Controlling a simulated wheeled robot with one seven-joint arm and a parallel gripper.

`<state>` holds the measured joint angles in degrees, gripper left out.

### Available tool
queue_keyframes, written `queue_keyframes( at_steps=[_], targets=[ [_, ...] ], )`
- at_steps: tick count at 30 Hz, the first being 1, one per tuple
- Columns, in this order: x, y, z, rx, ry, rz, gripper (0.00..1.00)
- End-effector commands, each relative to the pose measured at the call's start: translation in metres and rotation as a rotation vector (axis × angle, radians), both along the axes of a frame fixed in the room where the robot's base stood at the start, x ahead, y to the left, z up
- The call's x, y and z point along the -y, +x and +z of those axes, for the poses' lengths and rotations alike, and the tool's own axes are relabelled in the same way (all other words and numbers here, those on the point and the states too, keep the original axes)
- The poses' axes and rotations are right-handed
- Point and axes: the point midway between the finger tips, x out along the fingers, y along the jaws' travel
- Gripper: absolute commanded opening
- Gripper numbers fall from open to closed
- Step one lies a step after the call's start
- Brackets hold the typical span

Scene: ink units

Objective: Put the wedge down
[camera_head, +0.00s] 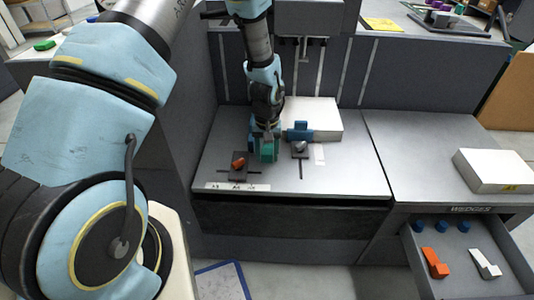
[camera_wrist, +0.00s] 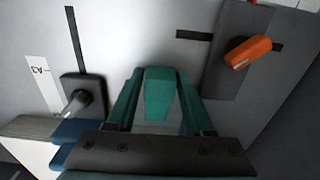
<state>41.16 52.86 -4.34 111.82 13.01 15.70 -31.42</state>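A teal wedge (camera_head: 268,151) is at the end of my gripper (camera_head: 266,133), over the middle of the grey worktop (camera_head: 335,190). In the wrist view the wedge (camera_wrist: 158,95) sits between the two dark green fingers of my gripper (camera_wrist: 158,78), which are closed in on its sides. I cannot tell whether its underside touches the worktop. Left of it in the head view, an orange piece (camera_head: 239,161) lies on a dark plate (camera_head: 236,177); these show at upper right in the wrist view. Right of it is a smaller dark plate with a grey knob (camera_head: 300,146).
A white box (camera_head: 318,117) and a blue block (camera_head: 299,132) stand behind the plates. At right, an open drawer (camera_head: 455,260) marked WEDGES holds an orange piece (camera_head: 435,263), a white piece (camera_head: 485,264) and blue pegs. Another white box (camera_head: 495,170) rests above it. The worktop's front right is clear.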

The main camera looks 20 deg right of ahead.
Motion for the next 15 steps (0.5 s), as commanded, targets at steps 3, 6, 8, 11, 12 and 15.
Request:
queue_keyframes(
  at_steps=[3,6,8,11,12,15],
  targets=[
    [-0.0002,-0.0001,-0.0002,-0.001,0.000,0.000,0.67],
    [-0.0002,-0.0001,-0.0001,-0.001,0.000,0.000,0.75],
    [-0.0002,-0.0001,-0.0001,-0.001,0.000,0.000,0.75],
    [-0.0002,-0.0001,-0.0001,-0.001,0.000,0.000,0.75],
    [-0.0002,-0.0001,0.0003,-0.001,0.000,0.000,0.75],
    [0.0000,0.0001,0.0049,0.000,0.000,-0.001,0.75]
  ],
)
